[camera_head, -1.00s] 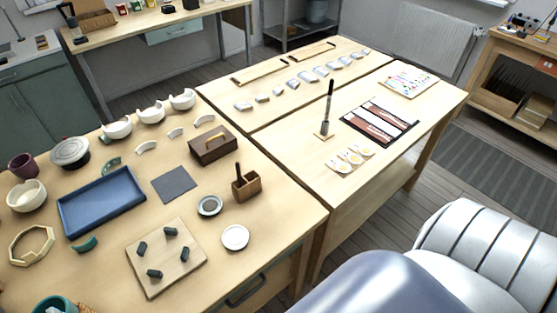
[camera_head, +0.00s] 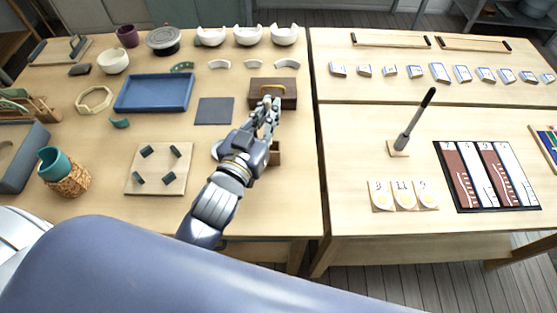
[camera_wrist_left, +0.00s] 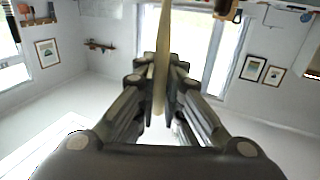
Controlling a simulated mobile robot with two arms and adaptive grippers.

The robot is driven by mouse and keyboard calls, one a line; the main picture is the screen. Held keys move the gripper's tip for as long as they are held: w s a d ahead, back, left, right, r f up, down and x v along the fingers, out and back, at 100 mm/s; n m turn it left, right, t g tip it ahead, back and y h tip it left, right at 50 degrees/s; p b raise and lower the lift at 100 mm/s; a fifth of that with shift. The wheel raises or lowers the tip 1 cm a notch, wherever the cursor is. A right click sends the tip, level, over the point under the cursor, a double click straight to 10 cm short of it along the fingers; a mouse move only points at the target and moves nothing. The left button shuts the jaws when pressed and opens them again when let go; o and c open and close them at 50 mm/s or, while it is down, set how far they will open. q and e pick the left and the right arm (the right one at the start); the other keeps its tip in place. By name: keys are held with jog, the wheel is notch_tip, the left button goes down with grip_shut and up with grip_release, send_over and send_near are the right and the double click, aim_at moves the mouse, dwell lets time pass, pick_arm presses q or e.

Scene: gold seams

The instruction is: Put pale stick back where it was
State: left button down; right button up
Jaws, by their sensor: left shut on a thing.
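I cannot make out the stick clearly in the head view. A small wooden holder (camera_head: 275,153) stands beside my left wrist, partly hidden by it. My right gripper is not in view.
A dark grey mat (camera_head: 214,110) and a blue tray (camera_head: 155,93) lie left of my gripper. A board with several dark pegs (camera_head: 160,178) lies nearer. White bowls (camera_head: 285,36) stand behind. The right table holds a brush on a stand (camera_head: 398,150).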

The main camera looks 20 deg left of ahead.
pick_arm(q)
notch_tip(320, 180, down, 10)
jog(key=w+b, duration=0.1)
jog(key=w, duration=0.1)
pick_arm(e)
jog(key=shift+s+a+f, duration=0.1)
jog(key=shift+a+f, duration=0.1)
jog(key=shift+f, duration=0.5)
pick_arm(q)
jog(key=shift+s+a, duration=0.1)
jog(key=shift+f, duration=0.1)
jog(key=c, duration=2)
grip_release()
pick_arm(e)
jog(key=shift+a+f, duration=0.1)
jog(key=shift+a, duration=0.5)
